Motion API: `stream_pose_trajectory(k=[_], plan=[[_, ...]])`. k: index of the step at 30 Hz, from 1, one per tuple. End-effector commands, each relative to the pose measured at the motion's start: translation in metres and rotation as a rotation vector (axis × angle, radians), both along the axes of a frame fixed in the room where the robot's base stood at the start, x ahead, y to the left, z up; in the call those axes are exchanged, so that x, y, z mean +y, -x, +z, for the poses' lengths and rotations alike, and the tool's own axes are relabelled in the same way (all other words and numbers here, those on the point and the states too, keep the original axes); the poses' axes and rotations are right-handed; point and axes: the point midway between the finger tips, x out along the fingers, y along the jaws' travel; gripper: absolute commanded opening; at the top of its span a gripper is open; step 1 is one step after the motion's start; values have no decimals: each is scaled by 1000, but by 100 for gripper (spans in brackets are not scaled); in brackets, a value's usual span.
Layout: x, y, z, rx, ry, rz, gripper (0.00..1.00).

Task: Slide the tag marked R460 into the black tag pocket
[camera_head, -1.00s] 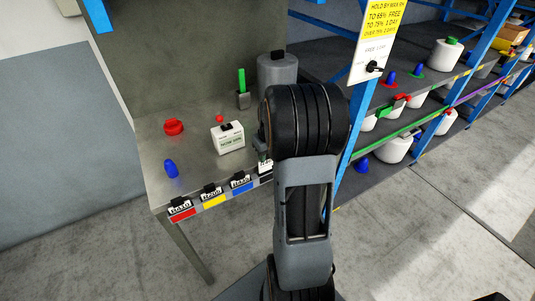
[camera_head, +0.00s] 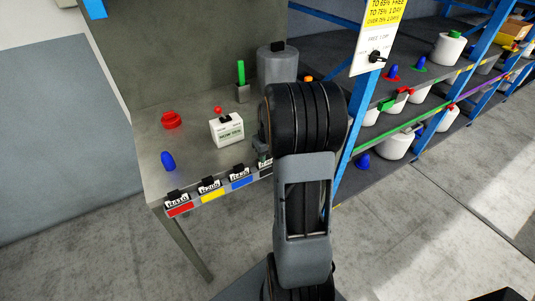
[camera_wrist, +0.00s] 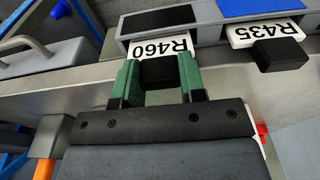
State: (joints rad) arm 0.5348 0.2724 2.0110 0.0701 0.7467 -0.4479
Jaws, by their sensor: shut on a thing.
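My gripper (camera_wrist: 163,84) has green fingers shut on the black tab (camera_wrist: 160,74) of the white R460 tag (camera_wrist: 181,46). The tag's printed face shows beyond the fingers in the wrist view. Its far edge meets the grey holder at the black-marked tag pocket (camera_wrist: 158,18); how deep it sits I cannot tell. In the head view my arm hides most of the gripper and the black pocket; a bit of white tag (camera_head: 265,163) shows beside it.
The R435 tag (camera_wrist: 262,34) sits beside it at the blue-marked pocket (camera_wrist: 245,7). Red (camera_head: 179,210) and yellow (camera_head: 212,196) pockets hold tags further left. A white meter box (camera_head: 227,129) and red bobbin (camera_head: 171,120) stand on the table. A blue rack post (camera_head: 350,145) is at right.

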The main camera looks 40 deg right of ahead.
Motion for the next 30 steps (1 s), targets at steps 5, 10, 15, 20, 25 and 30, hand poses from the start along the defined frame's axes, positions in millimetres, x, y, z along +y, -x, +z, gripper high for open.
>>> stream_pose_trajectory(k=[5,10,15,20,25,30], plan=[[0,0,-1,0,0,0,15],[0,0,-1,0,0,0,38],[0,0,-1,0,0,0,55],[0,0,-1,0,0,0,67],[0,0,-1,0,0,0,67],[0,1,9,-1,1,0,67]])
